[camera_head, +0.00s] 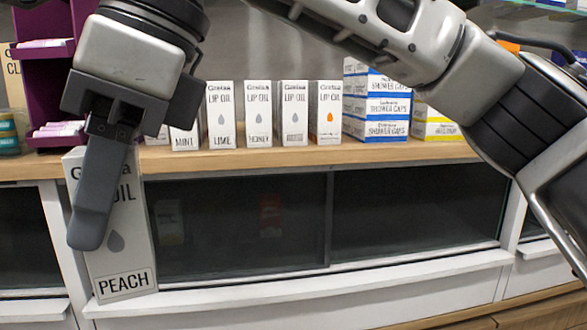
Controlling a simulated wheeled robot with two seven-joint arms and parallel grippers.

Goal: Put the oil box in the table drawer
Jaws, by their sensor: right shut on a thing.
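The oil box (121,262) is a tall white carton marked "OIL" and "PEACH", with a grey drop on it. It is at the lower left, in front of the counter, slightly tilted. My right gripper (92,225), on the arm that comes in from the right, points down and is shut on the box. One dark finger lies across its front face; the other finger is hidden. My left gripper is out of view. I cannot make out an open table drawer.
Several lip oil boxes (257,115) stand on the wooden counter (300,158), beside stacked shower cap boxes (377,107). A purple stand (50,80) is at the left. Dark glass panels (240,225) lie below the counter. Wooden fronts (540,312) show at the bottom right.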

